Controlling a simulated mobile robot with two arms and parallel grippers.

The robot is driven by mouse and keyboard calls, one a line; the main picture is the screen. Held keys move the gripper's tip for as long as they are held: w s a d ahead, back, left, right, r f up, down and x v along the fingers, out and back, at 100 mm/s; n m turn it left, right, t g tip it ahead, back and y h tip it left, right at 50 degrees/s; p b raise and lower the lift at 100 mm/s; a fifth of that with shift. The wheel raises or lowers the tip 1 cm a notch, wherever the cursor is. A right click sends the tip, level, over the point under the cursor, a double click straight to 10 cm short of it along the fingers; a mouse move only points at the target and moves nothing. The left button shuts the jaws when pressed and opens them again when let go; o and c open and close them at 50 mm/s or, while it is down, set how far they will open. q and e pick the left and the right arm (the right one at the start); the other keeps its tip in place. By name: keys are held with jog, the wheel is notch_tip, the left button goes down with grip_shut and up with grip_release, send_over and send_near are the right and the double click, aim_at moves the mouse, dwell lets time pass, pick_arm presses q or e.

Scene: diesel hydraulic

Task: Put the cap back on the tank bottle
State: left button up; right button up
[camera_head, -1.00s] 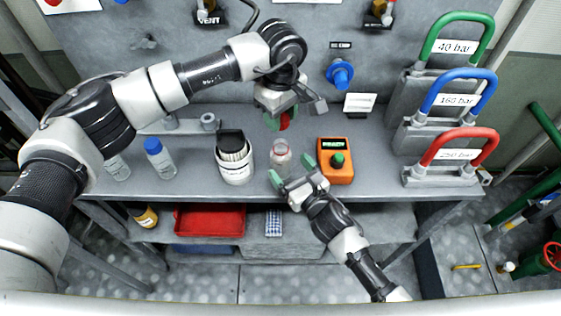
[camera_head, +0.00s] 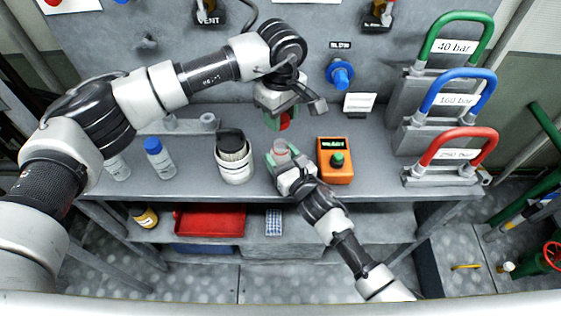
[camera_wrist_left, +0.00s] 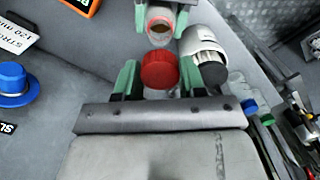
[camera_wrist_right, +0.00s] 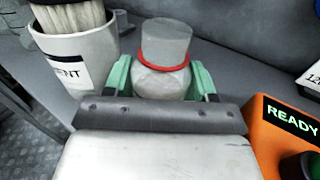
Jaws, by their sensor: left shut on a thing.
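My left gripper (camera_head: 278,120) is shut on a red cap (camera_head: 286,121), held above the back of the bench. In the left wrist view the cap (camera_wrist_left: 160,70) sits between the green fingertips. The clear tank bottle (camera_head: 280,146) with a red ring at its neck stands upright on the bench, in front of the cap. My right gripper (camera_head: 283,160) has its green fingers on both sides of the bottle; the right wrist view shows the bottle (camera_wrist_right: 165,80) between them. I cannot tell whether they press on it. The bottle's lower part is hidden.
A white container with brushes (camera_head: 235,160) stands close left of the bottle, and an orange READY device (camera_head: 335,165) close right. A blue-capped bottle (camera_head: 158,160) stands farther left. A blue knob (camera_head: 341,74) is on the back panel.

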aim_at(281, 144)
jog(key=c, duration=0.5)
pick_arm(q)
jog(key=shift+f, duration=2.5)
pick_arm(e)
jog(key=shift+c, duration=0.2)
pick_arm(q)
jog(key=shift+s+f, duration=0.1)
jog(key=shift+f, duration=0.75)
jog(key=shift+f, duration=0.6)
